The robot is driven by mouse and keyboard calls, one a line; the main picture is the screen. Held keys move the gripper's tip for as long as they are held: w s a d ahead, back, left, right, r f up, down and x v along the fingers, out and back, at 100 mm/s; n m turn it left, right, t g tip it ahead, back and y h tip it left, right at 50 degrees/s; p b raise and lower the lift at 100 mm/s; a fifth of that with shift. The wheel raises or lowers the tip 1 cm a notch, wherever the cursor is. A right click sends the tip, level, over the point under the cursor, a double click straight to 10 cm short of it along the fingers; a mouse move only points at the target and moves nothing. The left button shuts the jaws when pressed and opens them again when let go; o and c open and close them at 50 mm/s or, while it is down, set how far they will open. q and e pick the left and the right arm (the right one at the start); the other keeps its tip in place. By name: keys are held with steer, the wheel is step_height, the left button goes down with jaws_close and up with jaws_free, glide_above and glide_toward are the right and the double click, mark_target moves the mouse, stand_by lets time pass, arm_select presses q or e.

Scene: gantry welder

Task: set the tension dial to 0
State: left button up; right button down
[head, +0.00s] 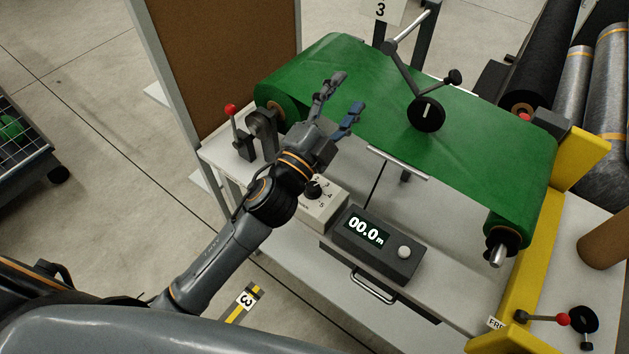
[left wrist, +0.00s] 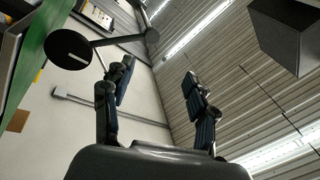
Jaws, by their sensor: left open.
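The tension dial (head: 313,191) is a black knob on a light box with printed numbers; 4 and 5 can be read beside it. My left forearm and wrist cover part of the box and its other numbers, and the knob's setting cannot be told. My left gripper (head: 341,97) is open and empty, above and beyond the dial, over the green belt. Its two fingers (left wrist: 158,95) stand apart in the left wrist view, with nothing between them. The dial does not show there. My right gripper is not in view.
A counter box (head: 380,245) reading 00.0 m sits right of the dial. A red-knobbed lever (head: 232,112) stands to its left. The green belt (head: 455,160) lies behind, with a black measuring wheel (head: 427,113) on an arm. A yellow frame (head: 540,230) stands right.

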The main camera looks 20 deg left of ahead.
arm_select(q)
steer(key=s+d+r+m+g+h, duration=0.25)
steer(key=d+m+g+h, duration=0.25)
steer(key=d+m+h, duration=0.3)
steer(key=s+d+r+m+g+h, duration=0.2)
steer(key=d+r+m+g+h, duration=0.3)
steer(key=m, duration=0.6)
steer(key=s+d+f+m+g, duration=0.4)
steer(key=f+m+g, duration=0.1)
steer(key=m+g, duration=0.35)
steer(key=m+g+y, duration=0.2)
steer(key=m+y, duration=0.6)
steer(key=y, duration=1.2)
glide_toward(313, 186)
steer(key=shift+n, duration=0.25)
step_height(313, 186, down, 9)
steer(key=p, duration=0.3)
steer(key=shift+a+r+p, duration=0.1)
steer(key=shift+a+p, duration=0.05)
steer(key=shift+p, duration=0.15)
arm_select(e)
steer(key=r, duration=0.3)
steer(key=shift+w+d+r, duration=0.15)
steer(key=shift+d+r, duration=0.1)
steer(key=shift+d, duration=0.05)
arm_select(q)
steer(key=shift+s, duration=0.1)
steer(key=shift+c, duration=0.4)
